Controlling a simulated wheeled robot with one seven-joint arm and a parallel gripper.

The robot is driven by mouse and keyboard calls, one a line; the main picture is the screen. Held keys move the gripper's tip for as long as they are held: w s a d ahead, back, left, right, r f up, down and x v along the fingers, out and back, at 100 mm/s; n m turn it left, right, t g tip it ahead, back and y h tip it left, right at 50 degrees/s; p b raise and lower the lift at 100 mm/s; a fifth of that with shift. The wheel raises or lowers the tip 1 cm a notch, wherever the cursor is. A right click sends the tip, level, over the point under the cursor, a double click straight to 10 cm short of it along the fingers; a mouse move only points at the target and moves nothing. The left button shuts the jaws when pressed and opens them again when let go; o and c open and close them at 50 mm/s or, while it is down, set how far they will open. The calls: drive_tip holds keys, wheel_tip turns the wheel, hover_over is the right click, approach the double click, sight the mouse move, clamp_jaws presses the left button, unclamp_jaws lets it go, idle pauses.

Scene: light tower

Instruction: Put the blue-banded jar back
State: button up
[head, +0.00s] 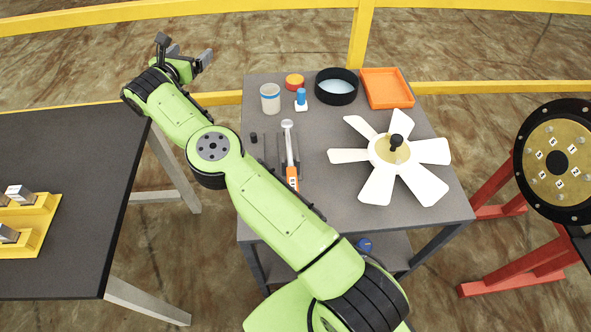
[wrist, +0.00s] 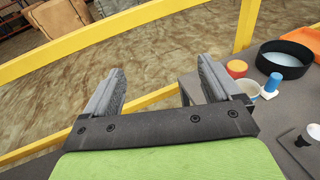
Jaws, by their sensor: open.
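The blue-banded jar (head: 270,104), pale with a blue band near its top, stands upright at the back left of the grey table (head: 335,205). In the wrist view the jar (wrist: 250,87) shows at the right, partly hidden by the right finger. My gripper (head: 189,55) is open and empty. It is raised in the gap between the two tables, left of and beyond the jar, and clear of it.
Near the jar stand a red-and-yellow round piece (head: 294,82), a blue-topped piece (head: 301,97), a black round dish (head: 336,96) and an orange tray (head: 386,88). A wrench (head: 291,150) and white fan (head: 430,151) lie forward. A yellow holder (head: 38,222) sits on the left table (head: 75,150).

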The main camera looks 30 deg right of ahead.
drive_tip(key=a+r+n+t+y, duration=0.25)
drive_tip(key=a+r, duration=0.25)
drive_tip(key=r, duration=0.3)
drive_tip(key=a+r+n+t+y, duration=0.2)
drive_tip(key=a+r+n+t, duration=0.15)
drive_tip(key=r, duration=0.45)
drive_tip(key=s+a+r+n+t+y, duration=0.3)
drive_tip(key=s+a+r+n+y, duration=0.45)
drive_tip(key=a+r+n, duration=0.4)
drive_tip(key=s+a+r+n+g+y, duration=0.2)
drive_tip(key=s+a+n+g+y, duration=0.3)
drive_tip(key=s+n, duration=0.6)
drive_tip(key=s+d+f+n+g+h, duration=0.35)
drive_tip(key=s+d+f+n, duration=0.35)
drive_tip(key=s+d+f, duration=0.55)
drive_tip(key=s+d+f+n+g+h, duration=0.35)
drive_tip(key=s+d+f+n, duration=0.55)
drive_tip(key=d, duration=0.6)
drive_tip(key=s+d+f+g, duration=0.1)
drive_tip(key=s+f+g, duration=0.1)
drive_tip(key=s, duration=0.4)
drive_tip(key=s+d+f+g, duration=0.2)
drive_tip(key=s+f, duration=0.2)
drive_tip(key=s, duration=0.1)
drive_tip(key=shift+s+d+f+y, duration=0.25)
drive_tip(key=shift+s+d+y, duration=0.05)
drive_tip(key=shift+s, duration=0.1)
